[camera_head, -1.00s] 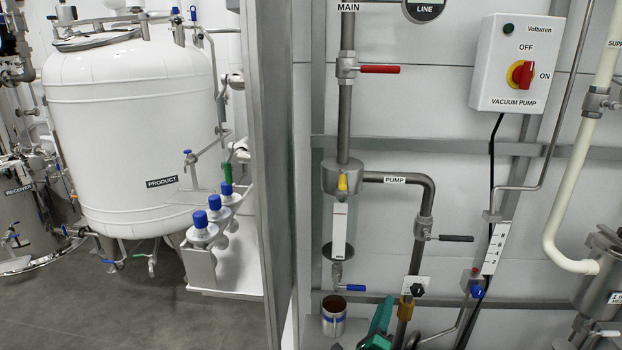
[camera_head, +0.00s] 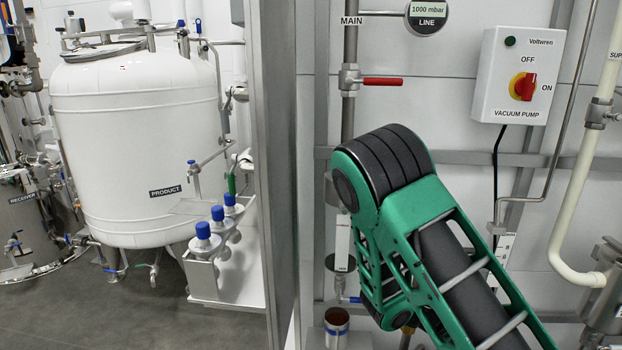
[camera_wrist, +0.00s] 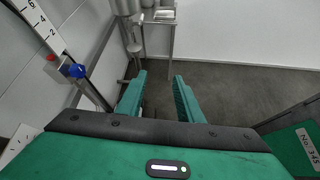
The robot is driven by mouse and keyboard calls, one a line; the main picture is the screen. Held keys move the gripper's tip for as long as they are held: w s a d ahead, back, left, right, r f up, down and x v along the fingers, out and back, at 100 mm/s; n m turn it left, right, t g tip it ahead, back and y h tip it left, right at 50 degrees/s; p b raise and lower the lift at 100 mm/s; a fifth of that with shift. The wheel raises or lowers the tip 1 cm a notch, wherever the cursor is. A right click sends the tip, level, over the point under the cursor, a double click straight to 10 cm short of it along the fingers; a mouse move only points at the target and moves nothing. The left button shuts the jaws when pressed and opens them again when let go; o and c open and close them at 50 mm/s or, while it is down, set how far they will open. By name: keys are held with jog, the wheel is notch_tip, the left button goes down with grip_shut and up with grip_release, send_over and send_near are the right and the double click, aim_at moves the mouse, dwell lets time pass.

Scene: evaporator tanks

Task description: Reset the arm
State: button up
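My gripper (camera_wrist: 160,92) shows in the wrist view with its two green fingers apart and nothing between them. It is over grey floor, with a steel stand beyond its fingertips. In the head view my green and black arm is raised and bent in front of the panel at the right. It hides part of the pump piping there. My gripper itself does not show in the head view.
A vacuum pump switch box (camera_head: 518,77) and a red-handled valve (camera_head: 382,81) are on the wall. A cup (camera_head: 337,325) is below the arm. A white product tank (camera_head: 140,140) stands left. The scale (camera_wrist: 40,25) and blue knob (camera_wrist: 76,71) are left of my gripper.

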jog(key=s+a+r+m+y, duration=0.1)
jog(key=s+r+m+y, duration=0.5)
jog(key=s+r+m, duration=0.3)
jog(key=s+a+r+m+y, duration=0.1)
jog(key=s+r+m+y, duration=0.5)
jog(key=s+r+m, duration=0.4)
jog(key=s+m, duration=0.3)
jog(key=s, duration=0.1)
jog(key=shift+s+a, duration=0.1)
jog(key=shift+w+f, duration=0.3)
jog(key=shift+w, duration=0.3)
